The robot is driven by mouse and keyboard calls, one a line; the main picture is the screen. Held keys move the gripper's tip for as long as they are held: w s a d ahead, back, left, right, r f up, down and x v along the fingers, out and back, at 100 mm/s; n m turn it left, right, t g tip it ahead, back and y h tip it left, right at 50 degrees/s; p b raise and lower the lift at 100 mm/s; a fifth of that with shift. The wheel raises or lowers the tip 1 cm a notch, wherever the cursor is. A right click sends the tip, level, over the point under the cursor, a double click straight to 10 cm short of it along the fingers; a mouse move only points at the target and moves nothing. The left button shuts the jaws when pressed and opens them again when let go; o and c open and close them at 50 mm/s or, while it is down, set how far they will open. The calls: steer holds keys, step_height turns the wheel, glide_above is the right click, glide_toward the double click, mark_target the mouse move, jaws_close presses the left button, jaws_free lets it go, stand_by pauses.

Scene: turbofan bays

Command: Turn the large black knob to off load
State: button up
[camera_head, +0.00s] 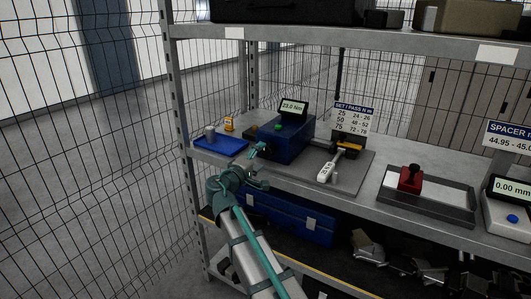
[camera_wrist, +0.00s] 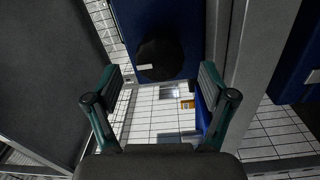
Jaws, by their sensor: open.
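The large black knob (camera_wrist: 160,58) sits on the face of a blue box in the wrist view, with a small white mark at its lower left. The blue torque tester box (camera_head: 290,146) stands on the bench in the head view, with a display reading 23.0 Nm and a green button on top. My gripper (camera_head: 257,152) is at the box's front left side. In the wrist view my gripper (camera_wrist: 160,76) is open and empty, one fingertip to each side of the knob with clear gaps. The head view does not show the knob clearly, and I cannot read off-load lettering.
A blue tray (camera_head: 222,147) lies left of the box. A grey plate with a white-handled wrench (camera_head: 328,163) lies to the right, under a SET/PASS sign (camera_head: 354,117). A red block (camera_head: 410,182) stands farther right. A shelf (camera_head: 340,38) overhangs the bench.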

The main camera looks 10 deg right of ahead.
steer(key=v, duration=0.6)
steer(key=shift+s, duration=0.15)
steer(key=shift+a, duration=0.15)
steer(key=s+d+f+m+g+y+p, duration=0.1)
steer(key=s+f+g+y, duration=0.3)
steer(key=f, duration=0.9)
steer(key=s+d+f+m+g+y, duration=0.1)
steer(key=s+f+g, duration=0.2)
steer(key=s+f, duration=0.7)
steer(key=s+d+f+m+g+y+p, duration=0.1)
steer(key=s+d+f+g+y, duration=0.15)
steer(key=f, duration=1.35)
steer(key=s+d+f+m+g+y+p, duration=0.1)
steer(key=s+f+g, duration=0.2)
steer(key=s, duration=0.9)
steer(key=s+d+f+m+g+y+p, duration=0.1)
steer(key=s+f+g, duration=0.3)
steer(key=s+f, duration=0.6)
steer(key=s+d+f+m+g+y, duration=0.1)
steer(key=s+f, duration=0.5)
steer(key=s, duration=1)
steer(key=m+g+y, duration=0.1)
steer(key=m+g, duration=0.1)
steer(key=g, duration=0.1)
steer(key=shift+f+y+p, duration=0.25)
steer(key=shift+y+p, duration=0.1)
steer(key=shift+p, duration=0.05)
steer(key=shift+c, duration=0.2)
